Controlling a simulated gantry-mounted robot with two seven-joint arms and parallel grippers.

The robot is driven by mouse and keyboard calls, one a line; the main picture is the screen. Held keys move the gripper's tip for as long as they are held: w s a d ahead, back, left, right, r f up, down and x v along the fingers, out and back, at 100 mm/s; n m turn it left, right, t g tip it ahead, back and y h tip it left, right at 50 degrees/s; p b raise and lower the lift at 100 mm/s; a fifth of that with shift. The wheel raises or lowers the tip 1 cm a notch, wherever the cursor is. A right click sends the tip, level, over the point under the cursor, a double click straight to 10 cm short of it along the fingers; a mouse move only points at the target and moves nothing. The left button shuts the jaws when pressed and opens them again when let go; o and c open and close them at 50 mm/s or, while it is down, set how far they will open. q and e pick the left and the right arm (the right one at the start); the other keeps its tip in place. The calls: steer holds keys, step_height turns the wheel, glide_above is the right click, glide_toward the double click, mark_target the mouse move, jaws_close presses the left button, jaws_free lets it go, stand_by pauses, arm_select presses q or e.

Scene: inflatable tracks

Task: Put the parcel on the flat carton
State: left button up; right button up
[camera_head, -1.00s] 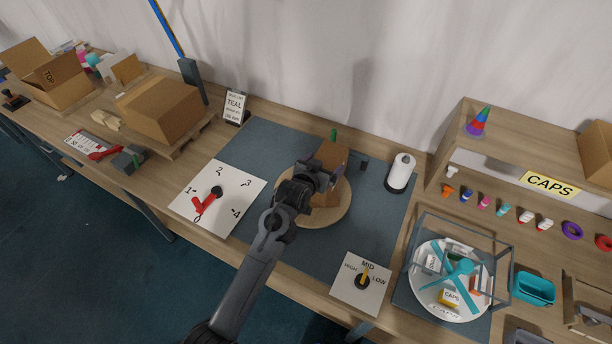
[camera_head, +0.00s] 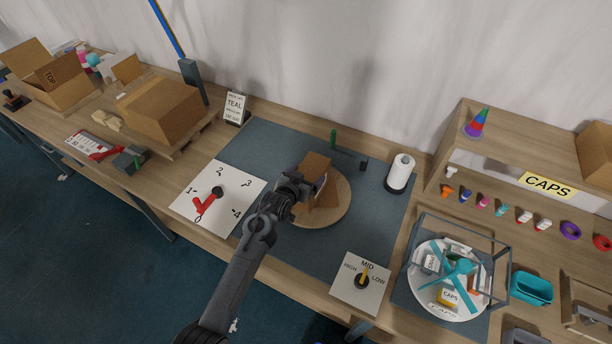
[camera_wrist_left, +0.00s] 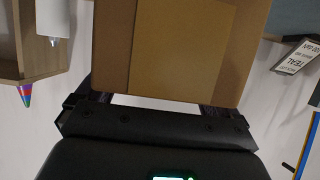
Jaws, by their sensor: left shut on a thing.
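My left gripper (camera_head: 294,188) is shut on a brown cardboard box, which I take to be the parcel (camera_head: 316,168). It holds the box over the round wooden disc (camera_head: 338,207) on the dark mat. I cannot tell whether the box touches the disc. In the left wrist view the parcel (camera_wrist_left: 180,50) fills the top middle, between the fingers of my gripper (camera_wrist_left: 158,98). A wide, closed brown carton (camera_head: 160,108) sits on a wooden pallet at the left; it may be the flat carton. My right gripper is not in view.
An open carton (camera_head: 52,85) stands at the far left. A TEAL sign (camera_head: 235,107) stands behind the mat. A white roll (camera_head: 400,173) stands right of the disc. A numbered dial board (camera_head: 232,208) lies left, and a framed plate (camera_head: 425,300) stands right.

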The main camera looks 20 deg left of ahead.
arm_select(q)
steer(key=shift+w, duration=0.1)
steer(key=o, duration=1.7)
steer(key=shift+f, duration=0.1)
steer(key=shift+r, duration=0.25)
steer(key=v, duration=1.2)
steer(key=s+f+g, duration=0.1)
steer(key=s+g, duration=0.2)
steer(key=s, duration=0.7)
steer(key=s+d+f+g, duration=0.1)
steer(key=s+f+g, duration=0.1)
steer(key=s, duration=0.9)
steer(key=s+f+m+g+y, duration=0.1)
steer(key=s+g, duration=0.3)
steer(key=s, duration=0.7)
steer(key=shift+s+d+f+g, duration=0.1)
steer(key=shift+d+f+g, duration=0.15)
steer(key=shift+g, duration=0.15)
steer(key=shift+r+p, duration=0.15)
steer(key=shift+p, duration=0.2)
